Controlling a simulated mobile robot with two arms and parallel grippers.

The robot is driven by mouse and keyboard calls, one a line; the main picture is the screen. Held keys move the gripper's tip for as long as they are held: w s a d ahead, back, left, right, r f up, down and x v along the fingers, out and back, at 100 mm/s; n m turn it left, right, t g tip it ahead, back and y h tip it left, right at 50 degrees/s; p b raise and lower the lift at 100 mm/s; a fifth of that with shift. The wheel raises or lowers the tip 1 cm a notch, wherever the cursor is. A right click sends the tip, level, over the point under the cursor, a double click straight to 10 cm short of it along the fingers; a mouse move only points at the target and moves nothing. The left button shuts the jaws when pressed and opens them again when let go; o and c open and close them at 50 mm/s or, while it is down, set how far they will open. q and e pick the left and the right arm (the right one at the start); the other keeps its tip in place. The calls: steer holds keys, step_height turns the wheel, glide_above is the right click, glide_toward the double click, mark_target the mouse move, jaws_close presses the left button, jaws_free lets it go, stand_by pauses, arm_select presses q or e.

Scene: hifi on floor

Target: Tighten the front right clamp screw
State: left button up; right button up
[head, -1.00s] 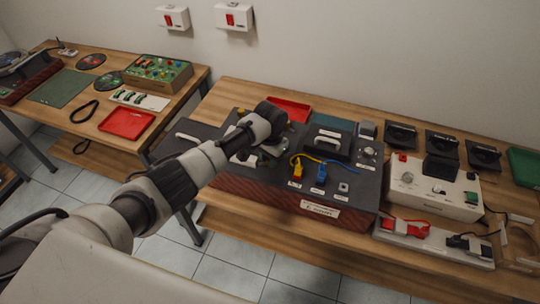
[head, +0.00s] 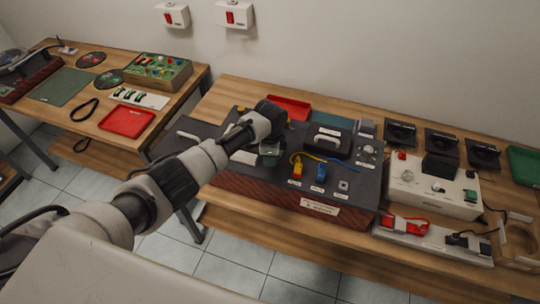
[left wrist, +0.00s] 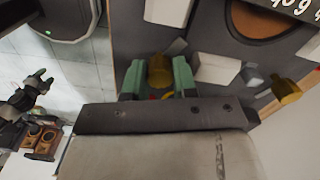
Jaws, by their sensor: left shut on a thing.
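In the left wrist view, a brass clamp screw (left wrist: 160,70) stands between the two green fingers of my left gripper (left wrist: 159,80), which is shut on it. A second brass screw (left wrist: 286,90) is further right in that view, apart from the gripper. In the head view my left gripper (head: 268,158) is low over the left part of the dark panel (head: 222,172) of the red-sided case. My wrist hides the gripped screw there. A small brass knob (head: 241,110) shows behind my arm. My right gripper is not in view.
Yellow (head: 297,169) and blue (head: 321,173) plugs with cables stand on the panel right of the gripper, near a black handle (head: 327,142). A red tray (head: 290,107) lies behind. A white control box (head: 435,188) stands to the right.

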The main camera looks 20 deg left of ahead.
arm_select(q)
steer(key=shift+m, duration=1.5)
steer(key=o, duration=0.9)
step_height(320, 180, up, 11)
steer(key=shift+f+b, duration=0.1)
steer(key=shift+b, duration=1.05)
